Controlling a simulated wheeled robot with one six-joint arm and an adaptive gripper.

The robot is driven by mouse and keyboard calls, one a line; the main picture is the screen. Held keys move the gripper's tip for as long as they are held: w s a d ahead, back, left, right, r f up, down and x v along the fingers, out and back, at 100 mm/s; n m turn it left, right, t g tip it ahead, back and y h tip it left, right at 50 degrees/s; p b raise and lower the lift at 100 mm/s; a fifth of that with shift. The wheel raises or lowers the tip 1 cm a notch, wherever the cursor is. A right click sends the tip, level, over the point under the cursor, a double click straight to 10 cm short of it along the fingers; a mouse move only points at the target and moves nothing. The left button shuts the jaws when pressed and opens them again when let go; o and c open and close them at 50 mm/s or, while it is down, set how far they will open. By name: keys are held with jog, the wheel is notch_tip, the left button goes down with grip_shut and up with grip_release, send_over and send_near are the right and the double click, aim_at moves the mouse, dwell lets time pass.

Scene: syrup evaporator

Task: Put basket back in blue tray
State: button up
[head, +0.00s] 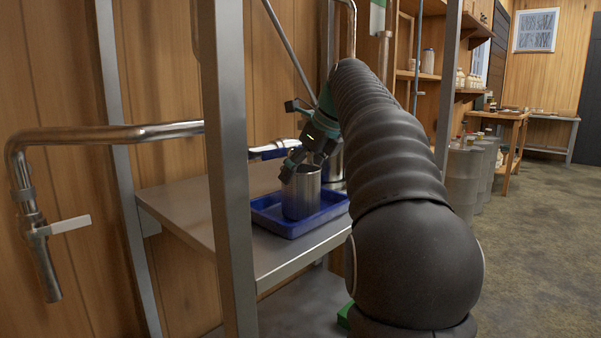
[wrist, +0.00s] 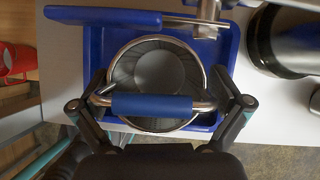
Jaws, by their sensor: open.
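The basket (head: 301,193) is a metal cylinder standing upright in the blue tray (head: 268,222) on a metal shelf. In the wrist view I look down into the empty-looking basket (wrist: 155,68), inside the rim of the blue tray (wrist: 229,45). Its bail handle has a blue grip (wrist: 152,106) that crosses the near part of the opening. My gripper (head: 300,163) is at the top of the basket. In the wrist view its open fingers (wrist: 160,108) stand on either side of the handle, and I cannot tell whether they touch it.
A blue bar (wrist: 103,17) crosses above the tray's far edge, beside a metal fitting (wrist: 207,20). A dark-topped metal vessel (wrist: 285,45) stands right of the tray. A shelf post (head: 229,160) rises at the front left. A pipe with a tap (head: 35,225) is at left.

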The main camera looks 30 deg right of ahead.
jog(key=shift+r, duration=0.1)
jog(key=p+v, duration=0.1)
jog(key=v, duration=1.1)
jog(key=shift+s, duration=0.1)
